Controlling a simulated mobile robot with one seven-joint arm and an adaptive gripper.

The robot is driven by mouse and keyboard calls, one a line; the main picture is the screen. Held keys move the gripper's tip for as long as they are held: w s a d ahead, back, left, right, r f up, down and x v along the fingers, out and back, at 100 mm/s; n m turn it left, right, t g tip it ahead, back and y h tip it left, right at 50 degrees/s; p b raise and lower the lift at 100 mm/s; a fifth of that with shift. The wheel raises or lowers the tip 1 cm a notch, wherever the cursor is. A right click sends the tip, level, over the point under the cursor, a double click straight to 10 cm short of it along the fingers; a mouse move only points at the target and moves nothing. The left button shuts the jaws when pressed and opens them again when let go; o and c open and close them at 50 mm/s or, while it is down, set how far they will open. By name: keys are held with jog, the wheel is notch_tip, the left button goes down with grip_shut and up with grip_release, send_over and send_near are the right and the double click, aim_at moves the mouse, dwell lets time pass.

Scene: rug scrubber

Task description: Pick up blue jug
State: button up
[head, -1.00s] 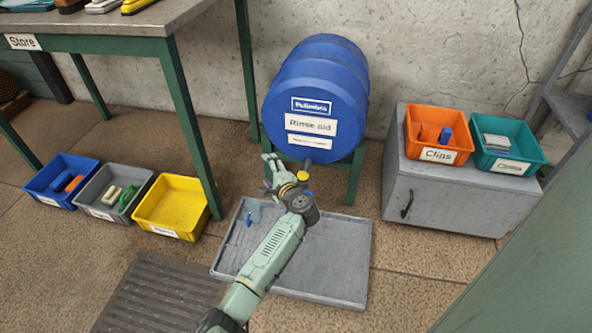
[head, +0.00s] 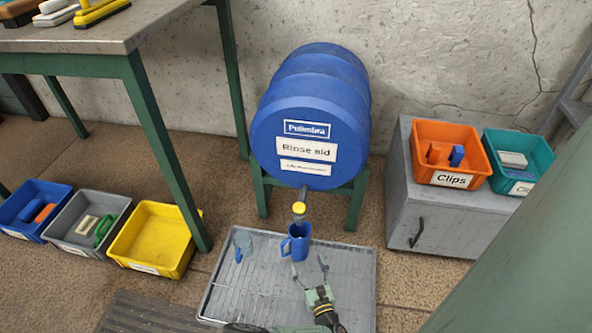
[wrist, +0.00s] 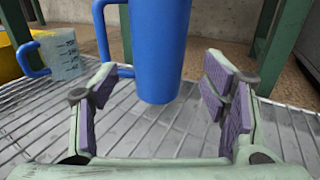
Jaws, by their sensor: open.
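The blue jug (head: 299,243) stands upright on the grey drip tray (head: 350,290), under the yellow-topped tap (head: 299,208) of the blue barrel. Its handle points left. In the wrist view the blue jug (wrist: 157,50) rises just beyond the fingers, with its top cut off. My gripper (head: 310,272) is open and empty, low over the tray in front of the jug. In the wrist view my gripper (wrist: 160,95) has its purple-padded fingers spread to either side of the jug's lower body, apart from it.
A translucent blue-handled measuring cup (head: 243,245) stands on the tray left of the jug; it also shows in the wrist view (wrist: 60,55). The barrel (head: 315,110) rests on a green stand (head: 355,200). A yellow bin (head: 158,238) lies left, a grey cabinet (head: 440,220) right.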

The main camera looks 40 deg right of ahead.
aim_at(302, 253)
jog(key=b+x, duration=0.1)
jog(key=x, duration=0.3)
jog(key=shift+w+d, duration=0.1)
jog(key=shift+w, duration=0.15)
jog(key=x, duration=0.1)
jog(key=b+x, duration=0.2)
jog(key=x, duration=0.1)
jog(key=shift+w+f, duration=0.1)
jog(key=shift+f, duration=0.3)
jog(key=shift+w+d+r, duration=0.1)
jog(key=shift+w, duration=0.35)
jog(key=shift+c, duration=0.2)
